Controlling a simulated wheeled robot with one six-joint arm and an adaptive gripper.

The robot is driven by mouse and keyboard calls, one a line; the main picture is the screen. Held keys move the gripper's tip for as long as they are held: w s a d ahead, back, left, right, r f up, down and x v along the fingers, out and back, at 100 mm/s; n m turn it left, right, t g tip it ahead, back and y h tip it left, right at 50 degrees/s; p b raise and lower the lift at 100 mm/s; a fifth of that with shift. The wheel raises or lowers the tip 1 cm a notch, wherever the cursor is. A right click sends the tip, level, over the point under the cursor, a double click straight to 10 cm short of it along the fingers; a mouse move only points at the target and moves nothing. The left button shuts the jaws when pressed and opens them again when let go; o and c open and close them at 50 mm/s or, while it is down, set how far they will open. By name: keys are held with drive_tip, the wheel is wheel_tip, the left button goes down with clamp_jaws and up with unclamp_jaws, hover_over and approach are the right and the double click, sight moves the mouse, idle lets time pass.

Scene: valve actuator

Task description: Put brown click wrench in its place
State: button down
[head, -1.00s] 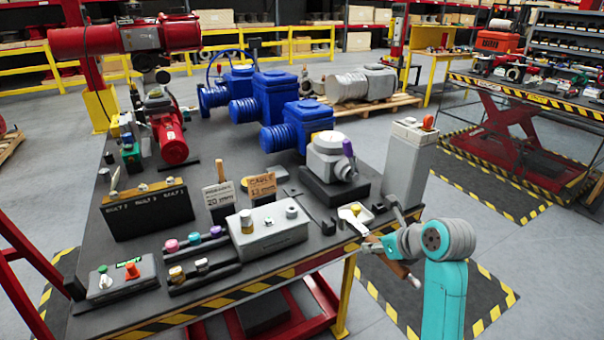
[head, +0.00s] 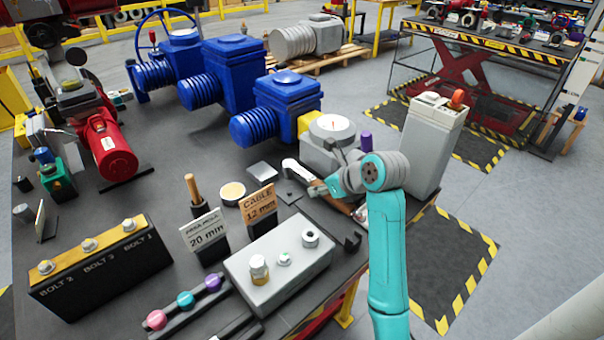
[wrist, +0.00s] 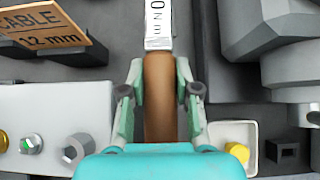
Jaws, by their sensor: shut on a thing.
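The brown click wrench has a brown handle (wrist: 158,95) and a pale shaft (wrist: 158,22) with a printed scale ending in "N m". My gripper (wrist: 157,88) is shut on the brown handle, with a finger on each side. In the head view my gripper (head: 322,188) is over the right part of the dark table, in front of the grey round-topped actuator. There the wrench's pale shaft (head: 299,170) points to the far left and its brown handle (head: 341,205) shows below my gripper. I cannot tell whether the wrench touches the table.
A "CABLE 12 mm" sign (head: 259,204) and a grey box with bolts (head: 280,262) stand left of my gripper. The grey actuator (head: 330,148) is behind it, and a tall grey box (head: 430,145) is to the right. A white tray with a yellow piece (wrist: 236,143) lies close by.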

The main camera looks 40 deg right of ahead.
drive_tip(key=shift+w, duration=0.35)
hover_over(318, 219)
drive_tip(key=shift+w+f, duration=0.1)
drive_tip(key=shift+f, duration=3.8)
drive_tip(key=c, duration=0.8)
unclamp_jaws()
drive_tip(key=shift+f, duration=0.1)
drive_tip(key=shift+o, duration=0.2)
